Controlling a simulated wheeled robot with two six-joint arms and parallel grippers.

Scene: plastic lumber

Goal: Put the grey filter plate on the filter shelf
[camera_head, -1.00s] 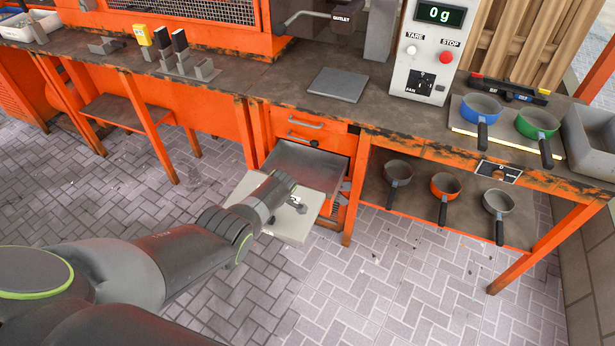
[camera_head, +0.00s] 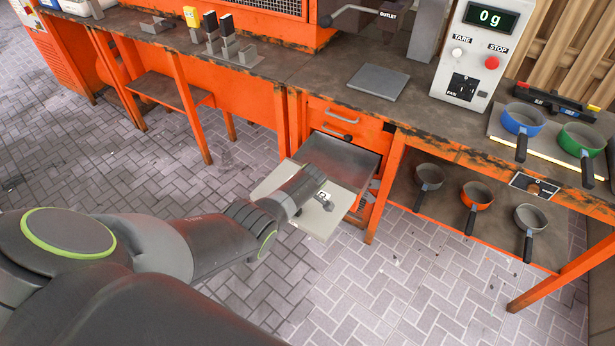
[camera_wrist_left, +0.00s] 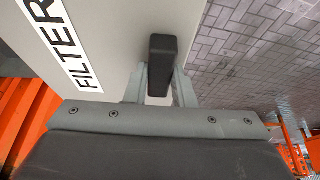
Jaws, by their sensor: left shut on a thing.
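A flat grey square plate (camera_head: 378,82) lies on the bench top in the head view, left of the scale. Below it, an orange cabinet has an open drawer-like shelf (camera_head: 342,160) with a pale front panel (camera_head: 272,186). In the left wrist view that panel (camera_wrist_left: 108,30) carries a label reading FILTER. My left gripper (camera_wrist_left: 160,85) is shut on the black handle (camera_wrist_left: 161,62) of this panel. In the head view my left gripper (camera_head: 322,198) is over the panel, with its fingers hard to make out. My right gripper is not in view.
The scale (camera_head: 477,55) reads 0 g. Blue (camera_head: 521,119) and green pans (camera_head: 583,139) stand at the bench's right; several pans sit on the shelf below. Small blocks (camera_head: 222,40) stand at the back left. The brick floor before the cabinet is clear.

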